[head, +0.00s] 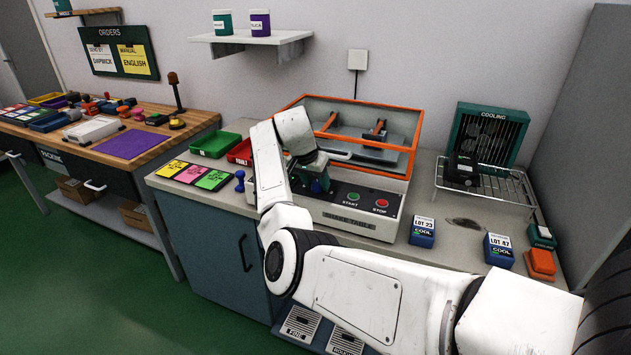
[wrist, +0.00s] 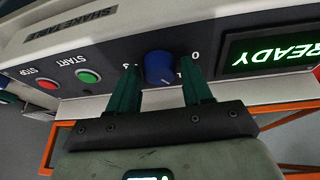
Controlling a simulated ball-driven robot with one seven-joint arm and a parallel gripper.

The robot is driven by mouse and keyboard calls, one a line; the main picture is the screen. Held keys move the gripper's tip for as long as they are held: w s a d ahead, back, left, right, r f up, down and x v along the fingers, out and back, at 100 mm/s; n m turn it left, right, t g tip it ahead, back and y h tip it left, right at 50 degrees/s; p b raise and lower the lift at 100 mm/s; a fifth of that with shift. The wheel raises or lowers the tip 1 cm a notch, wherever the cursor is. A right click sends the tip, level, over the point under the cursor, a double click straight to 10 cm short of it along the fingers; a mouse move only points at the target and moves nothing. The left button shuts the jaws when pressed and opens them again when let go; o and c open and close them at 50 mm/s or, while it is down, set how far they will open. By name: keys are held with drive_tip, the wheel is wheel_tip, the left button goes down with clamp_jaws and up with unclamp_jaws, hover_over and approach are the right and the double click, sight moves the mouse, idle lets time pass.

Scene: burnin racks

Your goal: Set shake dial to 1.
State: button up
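The shake table (head: 350,222) stands on the counter, its front panel carrying START and STOP buttons. In the wrist view the blue shake dial (wrist: 158,68) sits on this panel, between the green START button (wrist: 88,76) and a lit READY display (wrist: 275,55). A "0" mark shows beside the dial; the other marks are partly hidden and its exact setting is unclear. My gripper (wrist: 160,72) has its two green fingers on either side of the dial, with a small gap at each side. In the head view my gripper (head: 318,182) hides the dial.
A LOT 23 box (head: 422,232), a LOT 47 box (head: 498,250) and a wire rack (head: 500,180) are to the right.

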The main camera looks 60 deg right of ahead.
drive_tip(key=v, duration=1)
drive_tip(key=shift+r, duration=0.35)
drive_tip(key=shift+w+a, duration=0.1)
drive_tip(key=shift+a, duration=0.05)
drive_tip(key=s+a+f+n+t, duration=0.1)
drive_tip(key=s+a+f+n, duration=0.3)
drive_tip(key=a+f, duration=0.5)
drive_tip(key=s+a+f+n, duration=0.4)
drive_tip(key=s+a+f, duration=0.15)
drive_tip(key=f, duration=0.65)
drive_tip(key=s+a+f+n+y, duration=0.2)
drive_tip(key=s+a+f+n, duration=0.1)
drive_tip(key=s+a, duration=0.5)
drive_tip(key=s+a+f+n+y, duration=0.2)
drive_tip(key=s+a+n, duration=0.4)
drive_tip(key=a, duration=0.7)
drive_tip(key=s+f, duration=0.1)
drive_tip(key=s, duration=0.1)
drive_tip(key=shift+s+a+f+t+p, duration=0.2)
drive_tip(key=shift+s+f+t+p, duration=0.1)
drive_tip(key=shift+p, duration=0.05)
